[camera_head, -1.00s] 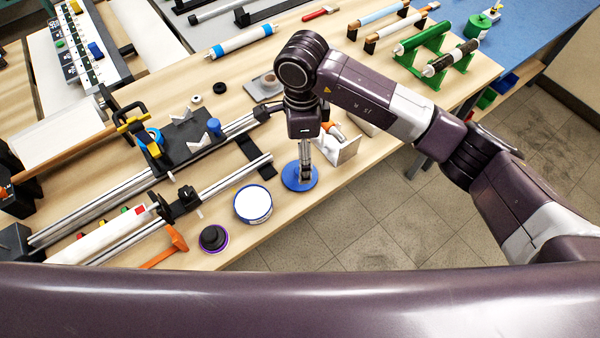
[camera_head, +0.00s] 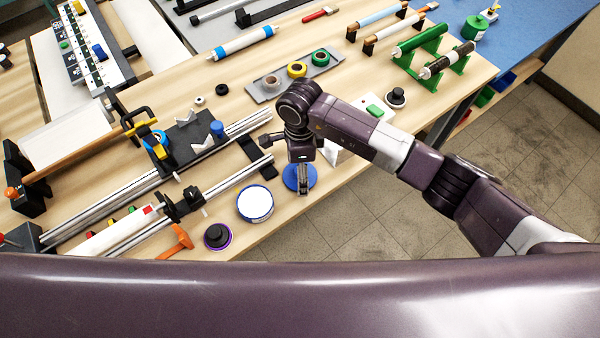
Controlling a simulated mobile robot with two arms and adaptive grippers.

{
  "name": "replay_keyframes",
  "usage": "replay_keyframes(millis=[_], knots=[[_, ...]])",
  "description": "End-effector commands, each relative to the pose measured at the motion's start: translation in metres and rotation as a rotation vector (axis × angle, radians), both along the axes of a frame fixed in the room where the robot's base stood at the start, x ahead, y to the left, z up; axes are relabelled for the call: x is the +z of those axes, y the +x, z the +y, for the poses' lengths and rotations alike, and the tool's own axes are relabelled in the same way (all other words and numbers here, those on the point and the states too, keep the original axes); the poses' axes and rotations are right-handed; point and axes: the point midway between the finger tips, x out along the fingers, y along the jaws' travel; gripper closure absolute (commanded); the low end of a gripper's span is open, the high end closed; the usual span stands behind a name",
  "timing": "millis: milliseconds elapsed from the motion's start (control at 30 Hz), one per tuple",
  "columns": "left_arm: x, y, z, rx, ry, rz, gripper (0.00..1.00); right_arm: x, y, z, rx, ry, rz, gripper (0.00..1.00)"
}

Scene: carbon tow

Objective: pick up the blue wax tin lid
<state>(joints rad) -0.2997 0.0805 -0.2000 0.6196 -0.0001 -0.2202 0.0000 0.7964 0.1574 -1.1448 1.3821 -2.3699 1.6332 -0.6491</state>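The blue wax tin lid (camera_head: 291,181) is a flat blue disc near the front edge of the wooden bench, to the right of the round tin with a white top and blue rim (camera_head: 255,203). My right gripper (camera_head: 303,189) points down at the lid, its fingertips overlapping the disc in the head view. The fingers are seen small and nearly edge-on, so their opening and any grip on the lid cannot be told. Part of the lid is hidden behind the fingers. My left gripper is not in view.
A purple-rimmed pot with a black top (camera_head: 217,236) and an orange tool (camera_head: 178,243) lie left of the tin. Metal rails (camera_head: 150,190) run behind them. A grey tray (camera_head: 325,69) with tape rolls is farther back. The bench edge is close in front.

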Motion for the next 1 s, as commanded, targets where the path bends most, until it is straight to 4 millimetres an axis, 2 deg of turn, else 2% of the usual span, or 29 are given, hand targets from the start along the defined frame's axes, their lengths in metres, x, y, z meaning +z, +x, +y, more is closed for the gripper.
replay_keyframes(millis=[33, 233, 500, 1000], knots=[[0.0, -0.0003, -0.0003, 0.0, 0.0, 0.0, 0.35, 0.0002, 0.0, 0.0, 0.0, 0.0, 0.0, 0.29], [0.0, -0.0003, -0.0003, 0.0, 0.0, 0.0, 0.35, 0.0002, -0.0001, 0.0, 0.0, 0.0, 0.0, 0.51], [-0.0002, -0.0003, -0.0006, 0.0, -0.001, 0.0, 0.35, -0.0012, -0.0008, -0.0007, 0.0, -0.002, 0.002, 0.66], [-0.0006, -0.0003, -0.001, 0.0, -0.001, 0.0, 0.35, -0.0038, -0.002, -0.0021, -0.002, -0.006, 0.005, 0.77]])
